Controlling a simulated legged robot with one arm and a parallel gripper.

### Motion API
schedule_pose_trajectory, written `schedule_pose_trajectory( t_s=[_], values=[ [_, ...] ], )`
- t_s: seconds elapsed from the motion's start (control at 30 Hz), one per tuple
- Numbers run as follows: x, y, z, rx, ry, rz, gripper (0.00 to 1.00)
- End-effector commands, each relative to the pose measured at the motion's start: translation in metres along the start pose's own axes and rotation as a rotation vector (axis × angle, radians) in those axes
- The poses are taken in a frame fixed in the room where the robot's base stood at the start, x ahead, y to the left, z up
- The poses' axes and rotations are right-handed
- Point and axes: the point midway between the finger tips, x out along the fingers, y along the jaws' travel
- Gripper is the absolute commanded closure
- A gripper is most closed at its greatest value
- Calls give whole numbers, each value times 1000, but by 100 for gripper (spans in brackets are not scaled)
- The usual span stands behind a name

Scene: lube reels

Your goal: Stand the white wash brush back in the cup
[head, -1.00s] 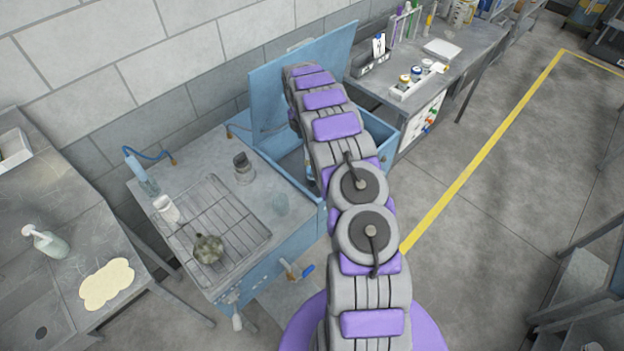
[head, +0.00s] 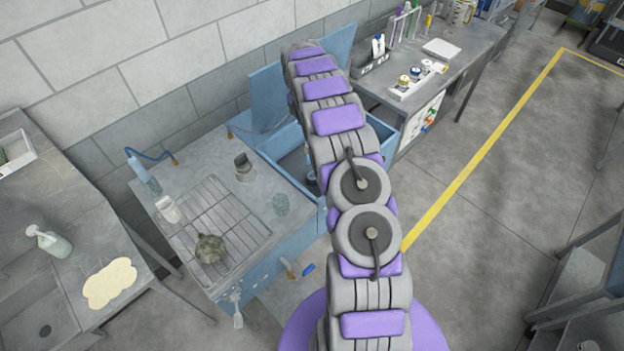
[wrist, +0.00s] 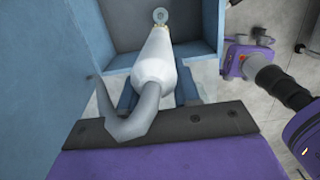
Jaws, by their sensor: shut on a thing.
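In the wrist view a white, bottle-shaped handle, which I take to be the white wash brush (wrist: 155,62), stands out from my gripper (wrist: 148,98). A small ring shows at its far tip. My gripper is shut on it; a curved grey finger lies against its near left side, and the grip itself is partly hidden. No bristles show. In the head view the gripper and brush are hidden behind my arm.
The blue basin (head: 290,172) is open, its lid (head: 268,100) raised against the wall. The wire rack (head: 226,212) holds a dull round part (head: 210,248). A bench (head: 455,72) with bottles is at right.

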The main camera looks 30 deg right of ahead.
Motion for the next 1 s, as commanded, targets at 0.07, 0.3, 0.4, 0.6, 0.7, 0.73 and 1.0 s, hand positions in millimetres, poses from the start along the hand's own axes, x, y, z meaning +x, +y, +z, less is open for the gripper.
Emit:
schedule_pose_trajectory(
  t_s=[0.07, 0.3, 0.4, 0.6, 0.7, 0.73, 1.0],
  values=[
    [-7, 1, 1, 0, -2, 2, 100],
    [-8, 1, 1, 0, -1, 2, 100],
    [-8, 0, 0, -1, -1, 2, 100],
    [-10, -7, -21, -2, -1, 1, 100],
    [-12, -12, -34, -3, -1, 0, 100],
    [-13, -13, -37, -3, -2, 0, 100],
    [-16, -23, -66, -1, -2, 3, 100]
  ],
)
